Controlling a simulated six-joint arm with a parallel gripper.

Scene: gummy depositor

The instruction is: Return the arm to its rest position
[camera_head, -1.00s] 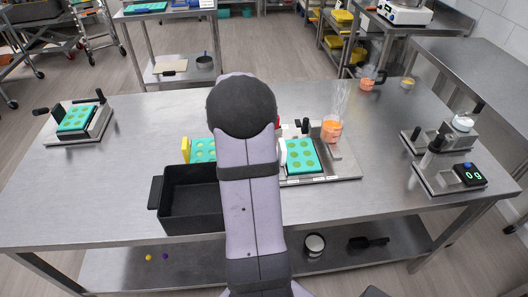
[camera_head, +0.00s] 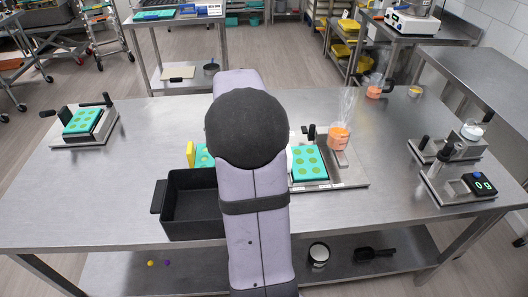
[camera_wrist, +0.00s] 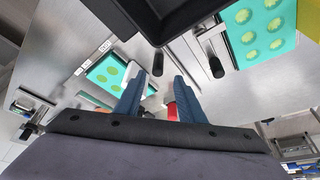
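My arm rises through the middle of the head view. Its dark rounded joint hides my gripper there. In the wrist view my gripper (camera_wrist: 157,92) shows two blue fingers set apart, with nothing held between them. It is above the steel table (camera_head: 130,170). The black open bin (camera_head: 193,212) stands left of my arm on the table, and its dark edge crosses the top of the wrist view. A teal mould (camera_head: 310,163) with green cavities lies on a plate right of my arm. Another teal mould (camera_head: 203,157) is partly hidden behind my arm.
A mould in a handled fixture (camera_head: 82,122) stands at the left. A beaker of orange liquid (camera_head: 339,137) stands near the central plate. A scale (camera_head: 480,186) and a handled device (camera_head: 446,152) stand at the right. The table's left middle is clear.

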